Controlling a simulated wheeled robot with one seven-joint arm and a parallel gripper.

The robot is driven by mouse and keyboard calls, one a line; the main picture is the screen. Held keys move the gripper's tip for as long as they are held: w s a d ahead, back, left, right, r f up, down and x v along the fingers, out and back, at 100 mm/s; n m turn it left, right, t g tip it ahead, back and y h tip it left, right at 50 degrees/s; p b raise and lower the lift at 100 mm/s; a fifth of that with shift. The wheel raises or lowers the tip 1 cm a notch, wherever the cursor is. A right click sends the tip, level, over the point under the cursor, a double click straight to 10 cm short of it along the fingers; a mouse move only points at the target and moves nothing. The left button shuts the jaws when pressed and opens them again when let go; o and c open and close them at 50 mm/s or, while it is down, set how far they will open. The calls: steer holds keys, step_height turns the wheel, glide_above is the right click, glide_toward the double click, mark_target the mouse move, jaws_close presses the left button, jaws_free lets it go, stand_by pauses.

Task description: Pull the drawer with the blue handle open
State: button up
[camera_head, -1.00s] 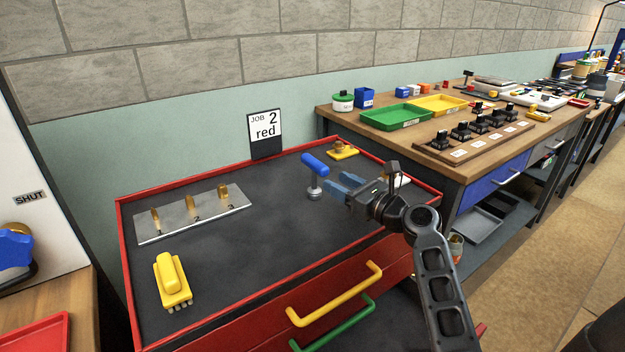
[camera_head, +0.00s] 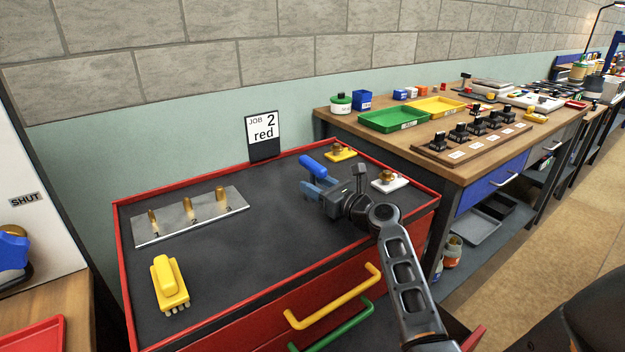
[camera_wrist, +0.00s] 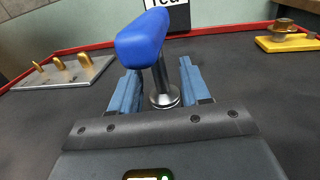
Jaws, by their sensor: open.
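The red cabinet's front shows a drawer with a yellow handle (camera_head: 335,300) and below it one with a green handle (camera_head: 340,330). I see no drawer with a blue handle on it; its lower part is out of view. My gripper (camera_head: 312,188) is open above the dark cabinet top (camera_head: 240,270). A tool with a blue grip (camera_head: 313,165) stands upright on a metal stem there. In the wrist view the blue grip (camera_wrist: 143,40) rises above my open fingers (camera_wrist: 160,92), and its stem (camera_wrist: 161,85) stands between them. I cannot tell whether they touch it.
A metal plate with brass pegs (camera_head: 190,215), a yellow brush-like block (camera_head: 170,284) and a "2 red" sign (camera_head: 263,135) are on the cabinet top. The workbench at right has a blue drawer (camera_head: 492,183) with a grey handle. Trays and black-knobbed parts sit on it.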

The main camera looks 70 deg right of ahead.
mark_target(317, 170)
jaws_close()
stand_by(0.3)
steer(key=shift+r, duration=0.1)
stand_by(0.4)
steer(key=shift+r, duration=0.55)
step_height(317, 170, up, 3)
steer(key=shift+f+p, duration=0.1)
steer(key=shift+p, duration=0.5)
steer(key=s+d+r, duration=0.7)
steer(key=s, duration=0.2)
steer(key=shift+s, duration=0.25)
